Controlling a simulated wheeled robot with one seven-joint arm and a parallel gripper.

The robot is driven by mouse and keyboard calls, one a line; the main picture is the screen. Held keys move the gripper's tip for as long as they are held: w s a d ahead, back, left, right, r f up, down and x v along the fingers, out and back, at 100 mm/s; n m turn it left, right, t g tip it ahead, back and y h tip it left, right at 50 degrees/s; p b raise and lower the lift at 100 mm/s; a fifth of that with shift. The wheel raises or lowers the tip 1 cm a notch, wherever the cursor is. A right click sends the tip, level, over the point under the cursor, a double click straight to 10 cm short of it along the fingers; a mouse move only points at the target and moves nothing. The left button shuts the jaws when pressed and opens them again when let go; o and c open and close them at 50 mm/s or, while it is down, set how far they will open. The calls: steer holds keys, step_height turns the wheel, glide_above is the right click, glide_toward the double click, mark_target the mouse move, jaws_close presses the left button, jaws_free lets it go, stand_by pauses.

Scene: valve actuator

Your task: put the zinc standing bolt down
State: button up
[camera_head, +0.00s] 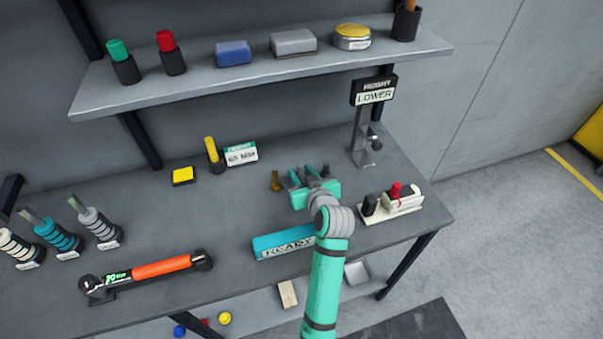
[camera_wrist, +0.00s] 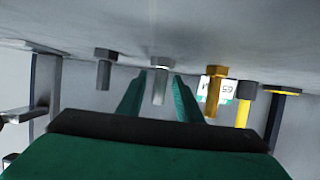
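The zinc bolt (camera_wrist: 160,86) is silver-grey and stands on its hex head on the bench, shank away from the surface; the wrist view is upside down, with the bench at the top. My gripper (camera_wrist: 159,76) has its two green fingers on either side of this bolt, with gaps beside the shank, so it looks open. In the head view my gripper (camera_head: 300,178) is low over the bench and largely hides the zinc bolt. A brass bolt (camera_head: 276,180) stands to its left, and also shows in the wrist view (camera_wrist: 214,90). A dark bolt (camera_wrist: 104,67) stands on the other side.
A READY tray (camera_head: 285,242) lies in front. A red-knobbed switch block (camera_head: 404,199) and a LOWER sign stand (camera_head: 363,140) are to the right. A yellow-handled tool (camera_head: 214,154) and a 65 MM card (camera_head: 241,154) are behind left. A torque wrench (camera_head: 150,271) lies front left.

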steer(key=v, duration=1.2)
steer(key=shift+r, duration=0.1)
